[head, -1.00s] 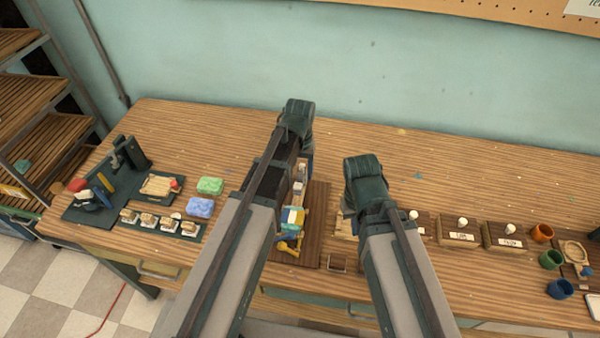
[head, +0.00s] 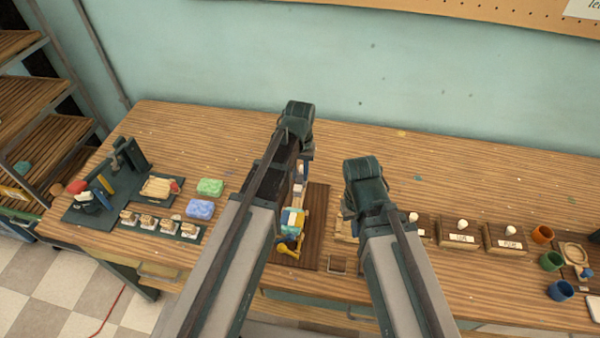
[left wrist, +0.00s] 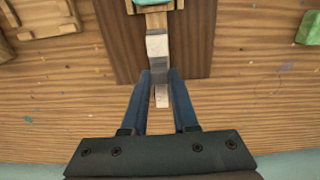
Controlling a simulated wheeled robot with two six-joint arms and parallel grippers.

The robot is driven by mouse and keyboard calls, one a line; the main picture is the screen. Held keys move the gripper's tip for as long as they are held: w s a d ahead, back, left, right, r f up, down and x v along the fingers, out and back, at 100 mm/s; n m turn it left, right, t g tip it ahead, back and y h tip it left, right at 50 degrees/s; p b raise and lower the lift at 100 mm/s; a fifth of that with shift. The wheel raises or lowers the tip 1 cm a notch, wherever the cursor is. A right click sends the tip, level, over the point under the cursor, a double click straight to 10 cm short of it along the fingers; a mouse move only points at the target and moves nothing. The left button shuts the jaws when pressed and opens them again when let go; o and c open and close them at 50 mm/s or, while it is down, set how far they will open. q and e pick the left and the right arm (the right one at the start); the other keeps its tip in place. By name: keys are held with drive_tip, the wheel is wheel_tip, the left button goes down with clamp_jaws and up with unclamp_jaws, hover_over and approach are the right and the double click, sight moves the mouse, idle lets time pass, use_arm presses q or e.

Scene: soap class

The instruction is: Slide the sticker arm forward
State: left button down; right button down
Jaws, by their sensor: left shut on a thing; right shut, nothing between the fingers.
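The sticker arm is a narrow pale bar with a whitish block (left wrist: 158,46); it runs along a dark brown board (left wrist: 200,35). In the left wrist view my left gripper (left wrist: 160,85) has its two blue fingers closed around the bar's end. In the head view the pale arm (head: 299,188) shows just beside my left arm. It leads to a blue, white and yellow body (head: 292,217) with a yellow part (head: 287,251) at the near end. My right gripper (head: 346,207) is shut and empty right of the board; its fingertips are mostly hidden by my arm.
Green (head: 210,187) and blue (head: 200,209) soap-like blocks lie left of the board. A dark stand (head: 100,190) is at the far left. Labelled wooden boxes (head: 460,232) and coloured cups (head: 551,261) stand at the right. The table behind is largely clear.

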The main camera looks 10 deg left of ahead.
idle(0.7)
use_arm(q)
drive_tip(key=s, duration=0.9)
drive_tip(key=shift+s, duration=0.1)
drive_tip(key=c, duration=0.7)
unclamp_jaws()
drive_tip(key=shift+r, duration=0.15)
